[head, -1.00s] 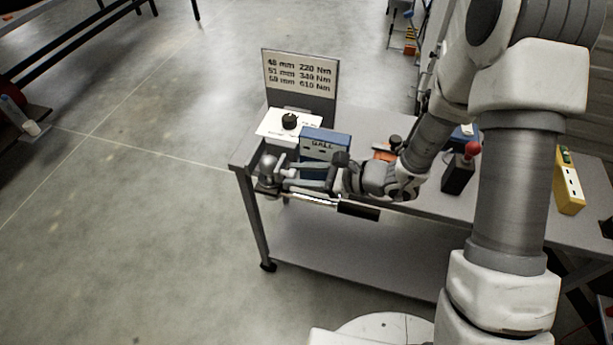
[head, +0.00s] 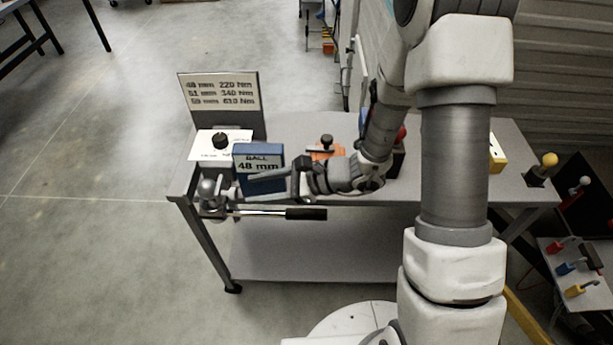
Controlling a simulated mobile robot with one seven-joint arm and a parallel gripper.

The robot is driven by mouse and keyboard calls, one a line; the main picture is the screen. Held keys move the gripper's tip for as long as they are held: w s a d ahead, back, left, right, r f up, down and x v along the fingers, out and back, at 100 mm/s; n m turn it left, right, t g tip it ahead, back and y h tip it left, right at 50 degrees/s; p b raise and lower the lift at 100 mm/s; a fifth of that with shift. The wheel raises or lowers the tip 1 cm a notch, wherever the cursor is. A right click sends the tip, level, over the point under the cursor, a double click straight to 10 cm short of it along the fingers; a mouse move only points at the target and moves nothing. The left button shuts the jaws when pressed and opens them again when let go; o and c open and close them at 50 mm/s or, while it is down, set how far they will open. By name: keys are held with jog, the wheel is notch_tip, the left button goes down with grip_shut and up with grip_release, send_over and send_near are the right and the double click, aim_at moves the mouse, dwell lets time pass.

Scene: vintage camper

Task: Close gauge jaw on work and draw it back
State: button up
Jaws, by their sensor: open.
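A blue gauge box (head: 258,162) reading "BALL 48 mm" stands at the cart's left end. A round grey metal ball (head: 208,187) sits at the cart's front left corner, left of the box. Small grey parts, perhaps the gauge jaw, lie close beside the ball; I cannot tell whether they touch it. My gripper (head: 262,190) is open, its fingers pointing left in front of the box's lower part. The fingertips are apart from the ball, to its right. I see nothing between the fingers.
A bar with a black handle (head: 305,214) runs along the cart's front edge below my gripper. An orange item (head: 327,152) lies right of the box.

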jog(key=v, duration=1.1)
jog(key=shift+d+p, duration=0.25)
jog(key=shift+p, duration=0.2)
jog(key=shift+r, duration=0.15)
jog(key=s+r+n+g+h+p, duration=0.25)
jog(key=s+r+n+h, duration=0.25)
jog(key=s+r+n, duration=0.4)
jog(key=s+d+r+n+t+h+p, duration=0.1)
jog(key=s+d+r+n+t+h, duration=0.1)
jog(key=d+r+n+t+h, duration=0.3)
jog(key=d+r+n+h, duration=0.3)
jog(key=d+r, duration=0.2)
jog(key=r, duration=0.2)
jog(key=shift+s+d+r+t+p, duration=0.3)
jog(key=shift+t, duration=0.05)
jog(key=shift+f, duration=0.1)
